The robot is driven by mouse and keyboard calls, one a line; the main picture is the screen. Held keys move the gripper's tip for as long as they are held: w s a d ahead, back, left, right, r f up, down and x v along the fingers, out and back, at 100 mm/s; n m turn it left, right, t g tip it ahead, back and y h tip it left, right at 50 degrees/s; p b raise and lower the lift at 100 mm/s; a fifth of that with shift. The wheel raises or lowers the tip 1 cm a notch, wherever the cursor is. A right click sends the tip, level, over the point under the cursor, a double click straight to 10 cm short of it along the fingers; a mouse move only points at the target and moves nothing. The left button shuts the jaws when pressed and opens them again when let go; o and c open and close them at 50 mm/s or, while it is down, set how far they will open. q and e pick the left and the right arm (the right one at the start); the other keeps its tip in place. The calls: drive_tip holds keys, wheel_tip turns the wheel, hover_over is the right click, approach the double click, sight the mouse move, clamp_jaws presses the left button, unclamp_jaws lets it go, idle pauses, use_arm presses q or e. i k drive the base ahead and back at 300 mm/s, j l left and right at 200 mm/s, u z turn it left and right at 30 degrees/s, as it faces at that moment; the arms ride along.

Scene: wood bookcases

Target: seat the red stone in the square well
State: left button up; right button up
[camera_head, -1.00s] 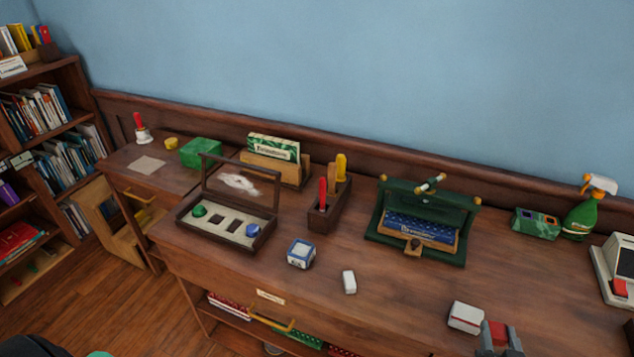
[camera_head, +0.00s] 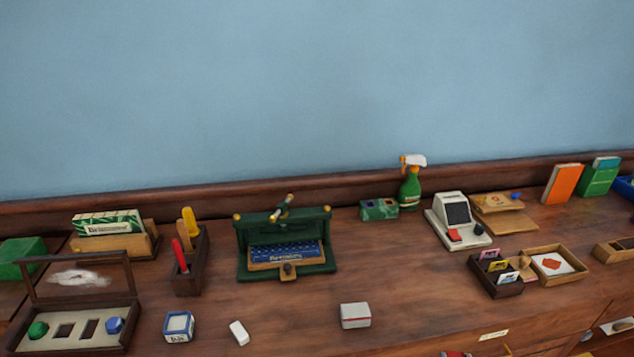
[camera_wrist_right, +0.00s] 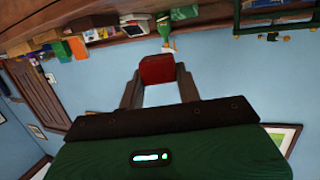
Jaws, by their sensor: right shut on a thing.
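The red stone (camera_wrist_right: 156,66) shows in the right wrist view between the fingertips of my right gripper (camera_wrist_right: 158,76), which is shut on it. Blue wall lies behind it. A dark wooden box with a raised clear lid (camera_head: 133,287) stands at the lower left of the head view. Its pale inset holds a green stone (camera_head: 38,330) at the left and a blue stone (camera_head: 115,325) at the right. Two dark empty wells lie between them, a left one (camera_head: 64,331) and a right one (camera_head: 89,328). My left gripper is not in view.
A white-and-blue box (camera_head: 179,326), a white block (camera_head: 239,332) and a white box with a red edge (camera_head: 355,316) stand along the desk front. A dark tool holder (camera_head: 188,280) and a green case (camera_head: 325,262) stand behind. The desk between is clear.

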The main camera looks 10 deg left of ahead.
sight(77, 328)
drive_tip(key=j+z, duration=0.1)
drive_tip(key=j, duration=0.3)
drive_tip(key=k+j+z, duration=0.15)
drive_tip(key=j, duration=0.2)
drive_tip(key=j+z, duration=0.1)
drive_tip(key=j, duration=0.3)
drive_tip(key=k+j+z, duration=0.1)
drive_tip(key=j, duration=0.3)
drive_tip(key=k+j+z, duration=0.15)
drive_tip(key=j, duration=0.2)
drive_tip(key=k+j, duration=0.1)
drive_tip(key=j, duration=0.3)
drive_tip(key=k+j, duration=0.15)
drive_tip(key=j, duration=0.2)
drive_tip(key=k+j, duration=0.1)
drive_tip(key=j, duration=0.3)
drive_tip(key=k+j, duration=0.15)
drive_tip(key=j, duration=0.2)
drive_tip(key=k+j, duration=0.1)
drive_tip(key=j, duration=0.3)
drive_tip(key=k+j, duration=0.15)
drive_tip(key=j, duration=0.2)
drive_tip(key=z, duration=0.05)
